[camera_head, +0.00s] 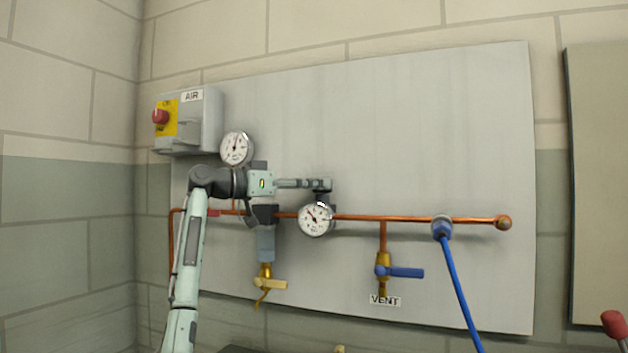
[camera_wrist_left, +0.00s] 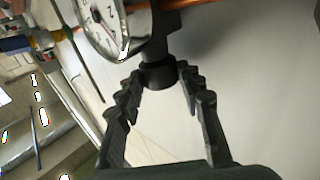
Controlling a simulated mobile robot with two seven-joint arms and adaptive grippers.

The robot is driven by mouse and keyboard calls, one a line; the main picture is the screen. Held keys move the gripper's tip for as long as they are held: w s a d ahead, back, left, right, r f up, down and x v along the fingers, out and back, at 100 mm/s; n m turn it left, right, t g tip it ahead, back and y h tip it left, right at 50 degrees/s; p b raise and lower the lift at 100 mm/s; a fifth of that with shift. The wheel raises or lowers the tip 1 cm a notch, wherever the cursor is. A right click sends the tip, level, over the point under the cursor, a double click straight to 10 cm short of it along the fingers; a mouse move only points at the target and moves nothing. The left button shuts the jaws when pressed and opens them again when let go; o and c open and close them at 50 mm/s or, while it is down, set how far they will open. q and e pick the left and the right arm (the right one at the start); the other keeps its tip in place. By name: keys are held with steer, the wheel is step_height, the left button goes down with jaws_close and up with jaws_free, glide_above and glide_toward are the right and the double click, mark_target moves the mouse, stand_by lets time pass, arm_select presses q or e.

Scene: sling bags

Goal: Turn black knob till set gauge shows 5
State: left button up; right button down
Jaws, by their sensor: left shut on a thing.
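My left gripper (camera_head: 322,186) reaches across from the left, just above the lower round gauge (camera_head: 316,219). Its fingers are shut on the black knob (camera_head: 321,198), which is mostly hidden in the head view. In the left wrist view the black knob (camera_wrist_left: 158,75) sits between the tips of the left gripper (camera_wrist_left: 160,82), beside the white gauge face (camera_wrist_left: 113,24). In the head view that gauge's needle points to the upper left; its numbers are too small to read. Another gauge (camera_head: 236,148) is higher up, its needle roughly upright. My right gripper is not in view.
A copper pipe (camera_head: 405,218) runs across the grey panel (camera_head: 440,120). A grey AIR box (camera_head: 211,122) with a red knob (camera_head: 160,117) is upper left. A blue VENT handle (camera_head: 405,272) and a blue hose (camera_head: 459,290) are to the right; a brass valve (camera_head: 266,284) hangs below my gripper.

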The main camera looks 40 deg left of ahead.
arm_select(q)
steer(key=shift+w+a+m+g+h, duration=0.1)
steer(key=shift+m+g+h, duration=0.4)
steer(key=shift+h, duration=0.15)
steer(key=shift+w+a+m+g+h, duration=0.1)
steer(key=shift+m+g+h, duration=0.35)
steer(key=shift+h, duration=0.2)
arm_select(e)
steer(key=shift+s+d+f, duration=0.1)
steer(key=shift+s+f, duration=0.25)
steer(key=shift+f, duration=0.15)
arm_select(q)
steer(key=o, duration=0.9)
steer(key=shift+s, duration=0.1)
steer(key=v, duration=1.2)
